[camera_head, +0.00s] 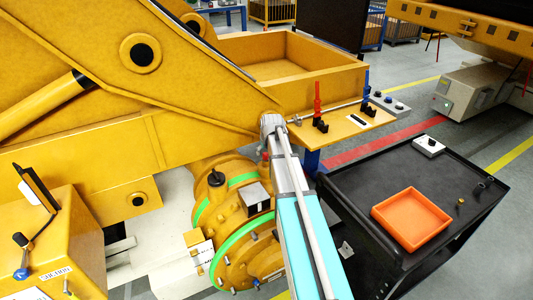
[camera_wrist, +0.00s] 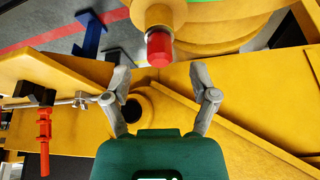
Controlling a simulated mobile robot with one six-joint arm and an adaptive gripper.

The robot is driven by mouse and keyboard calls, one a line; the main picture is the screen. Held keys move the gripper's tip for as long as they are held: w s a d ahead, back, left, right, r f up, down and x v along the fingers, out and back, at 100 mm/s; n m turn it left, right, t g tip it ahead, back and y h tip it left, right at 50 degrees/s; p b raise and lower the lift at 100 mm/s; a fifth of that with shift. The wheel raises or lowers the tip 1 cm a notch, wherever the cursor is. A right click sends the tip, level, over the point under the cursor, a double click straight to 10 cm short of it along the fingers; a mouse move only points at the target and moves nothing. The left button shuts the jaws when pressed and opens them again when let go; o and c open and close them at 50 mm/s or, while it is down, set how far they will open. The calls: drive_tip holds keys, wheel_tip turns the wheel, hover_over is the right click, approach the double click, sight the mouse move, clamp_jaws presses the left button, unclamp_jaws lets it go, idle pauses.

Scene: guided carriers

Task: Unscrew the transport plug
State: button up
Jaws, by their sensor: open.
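The transport plug (camera_wrist: 159,48) is a red cap on a yellow stub of the machine, at the top middle of the wrist view. My gripper (camera_wrist: 159,71) is open and empty. Its two grey fingers stand apart, left and right below the plug, with the fingertips pointing toward it. The fingers do not touch the plug. The round yellow housing (camera_head: 215,205) with green bands lies below the big yellow frame.
A black cart (camera_head: 352,190) at the right carries an orange tray (camera_head: 378,211), a small brass part (camera_head: 460,202) and a white button box (camera_head: 428,146). A yellow shelf (camera_head: 345,126) holds red (camera_head: 317,100) and blue-handled (camera_head: 366,88) tools close to my arm. Yellow beams crowd the left.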

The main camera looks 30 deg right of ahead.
sight(266, 154)
drive_tip(key=shift+b+x, duration=1.4)
drive_tip(key=shift+x, duration=0.45)
clamp_jaws()
